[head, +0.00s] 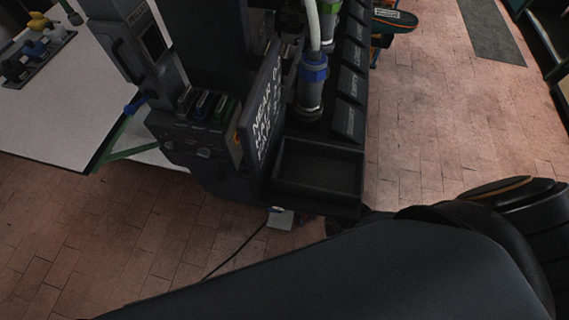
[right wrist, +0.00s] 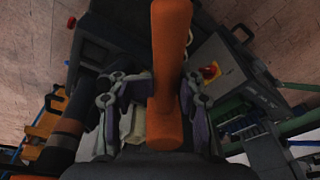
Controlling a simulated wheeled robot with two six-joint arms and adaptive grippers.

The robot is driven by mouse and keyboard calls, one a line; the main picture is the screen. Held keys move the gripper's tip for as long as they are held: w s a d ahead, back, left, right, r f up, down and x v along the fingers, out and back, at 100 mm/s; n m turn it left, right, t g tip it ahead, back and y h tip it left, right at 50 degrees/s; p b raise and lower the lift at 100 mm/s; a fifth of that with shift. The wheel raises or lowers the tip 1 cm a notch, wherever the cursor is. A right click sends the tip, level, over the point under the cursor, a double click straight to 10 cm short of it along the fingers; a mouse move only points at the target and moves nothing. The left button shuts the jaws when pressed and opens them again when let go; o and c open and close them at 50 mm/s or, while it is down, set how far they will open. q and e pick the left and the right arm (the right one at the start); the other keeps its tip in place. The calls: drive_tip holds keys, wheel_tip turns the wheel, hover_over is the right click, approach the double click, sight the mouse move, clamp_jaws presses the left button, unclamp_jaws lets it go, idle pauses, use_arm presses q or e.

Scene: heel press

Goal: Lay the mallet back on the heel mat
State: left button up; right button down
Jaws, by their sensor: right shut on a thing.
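My right gripper (right wrist: 155,95) is shut on a long orange handle, which I take to be the mallet (right wrist: 172,40). The handle runs up the middle of the right wrist view, between the two fingers. The mallet's head cannot be made out. The mallet and my right gripper do not show in the head view. I cannot pick out the heel mat in either view. My left gripper is in neither view.
A dark machine (head: 228,165) with a lettered panel and an empty black tray (head: 318,168) fills the middle of the head view. A white-topped table (head: 60,100) stands left, with colored items on a rack (head: 38,55). A cable (head: 235,250) lies on the brick floor.

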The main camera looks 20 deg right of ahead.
drive_tip(key=s+d+f+n+b, duration=0.3)
drive_tip(key=d+f+n+b, duration=0.1)
drive_tip(key=d+f+b, duration=0.25)
drive_tip(key=s+d+f+n+g+y+b, duration=0.1)
drive_tip(key=s+d+f+n+b, duration=0.1)
drive_tip(key=d+f+n+b, duration=0.4)
drive_tip(key=s+d+f+n+b, duration=0.2)
drive_tip(key=s+d+f+b, duration=0.15)
drive_tip(key=f+b, duration=0.45)
drive_tip(key=w+a+f+b, duration=0.1)
drive_tip(key=w+f, duration=0.2)
drive_tip(key=w, duration=0.1)
drive_tip(key=w+a+f, duration=0.2)
drive_tip(key=w+f, duration=0.1)
drive_tip(key=w, duration=0.1)
drive_tip(key=w+a+f+b, duration=0.1)
drive_tip(key=w+f, duration=0.2)
drive_tip(key=w, duration=0.2)
drive_tip(key=shift+a+f+b, duration=0.3)
drive_tip(key=shift+f+b, duration=0.05)
drive_tip(key=shift+w+a+f, duration=0.1)
drive_tip(key=shift+w+f, duration=0.1)
drive_tip(key=shift+f, duration=0.1)
wheel_tip(320, 180, down, 4)
drive_tip(key=shift+w+r+b, duration=0.15)
drive_tip(key=shift+r+b, duration=0.1)
drive_tip(key=shift+b, duration=0.05)
